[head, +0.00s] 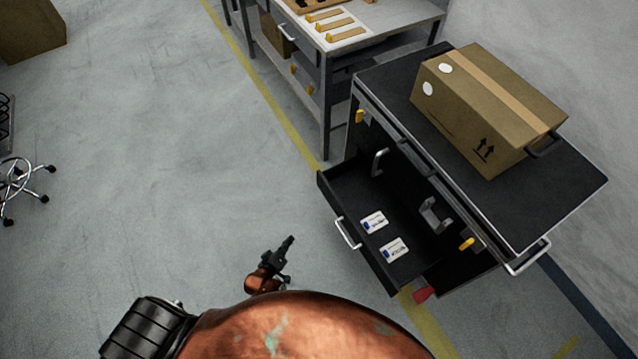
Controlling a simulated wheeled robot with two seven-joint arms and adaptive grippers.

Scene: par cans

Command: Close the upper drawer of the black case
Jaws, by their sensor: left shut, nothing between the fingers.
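The black case (478,215) stands at the right. One of its drawers (345,190) is pulled well out toward the left, with a grey bar handle (347,233) on its front. Two white labelled cards (374,222) and a grey bracket (434,214) show in or by the drawer. My left gripper (289,242) is shut and empty, left of and a little lower in the picture than the drawer handle, clearly apart from it. My right gripper is not in view.
A cardboard box (490,105) sits on the case top. A grey workbench (345,45) stands behind the case. A red object (423,294) shows beneath the drawer. A wheeled chair base (20,185) is at far left. The floor left of the drawer is clear.

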